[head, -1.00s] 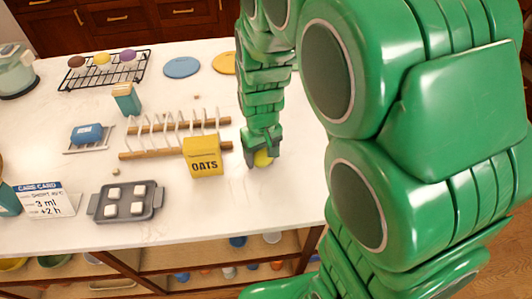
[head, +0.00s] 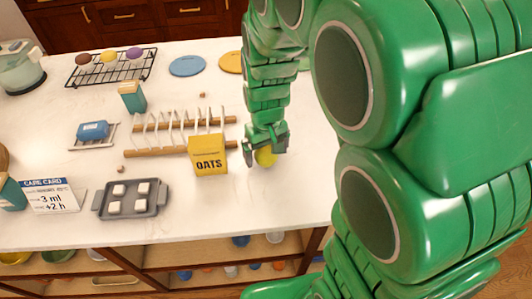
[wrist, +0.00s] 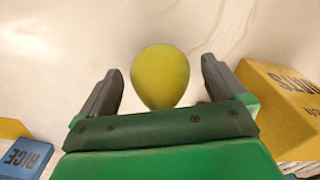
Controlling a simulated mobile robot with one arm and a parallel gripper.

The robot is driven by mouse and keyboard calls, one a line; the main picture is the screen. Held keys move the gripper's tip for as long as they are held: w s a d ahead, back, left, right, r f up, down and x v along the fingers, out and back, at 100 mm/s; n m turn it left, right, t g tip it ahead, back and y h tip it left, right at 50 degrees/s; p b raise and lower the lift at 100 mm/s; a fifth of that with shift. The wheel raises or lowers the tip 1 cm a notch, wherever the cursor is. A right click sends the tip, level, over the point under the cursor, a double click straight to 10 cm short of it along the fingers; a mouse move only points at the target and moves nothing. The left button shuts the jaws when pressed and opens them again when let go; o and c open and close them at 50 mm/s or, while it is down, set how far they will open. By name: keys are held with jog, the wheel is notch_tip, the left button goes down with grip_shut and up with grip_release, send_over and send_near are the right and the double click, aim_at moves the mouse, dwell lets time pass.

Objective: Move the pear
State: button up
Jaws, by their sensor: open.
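The yellow-green pear (head: 265,157) is on the white counter, right of the yellow oats box. My gripper (head: 264,151) points down over it, with its upper part hidden by the fingers in the head view. In the wrist view, the pear (wrist: 160,77) shows in the gap between the two dark fingers of my gripper (wrist: 161,66). The fingers are spread wide, with space visible on both sides of the pear. The gripper is open and not closed on it.
The oats box (head: 208,155) stands close left of my gripper, before a wooden rack (head: 180,150). A grey tray with white cubes (head: 132,199) lies farther left. A rice box (wrist: 22,158) shows lower left in the wrist view. The counter's front edge is near.

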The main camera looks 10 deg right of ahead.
notch_tip(320, 180, up, 7)
jog(key=shift+f, duration=0.15)
dwell(0.4)
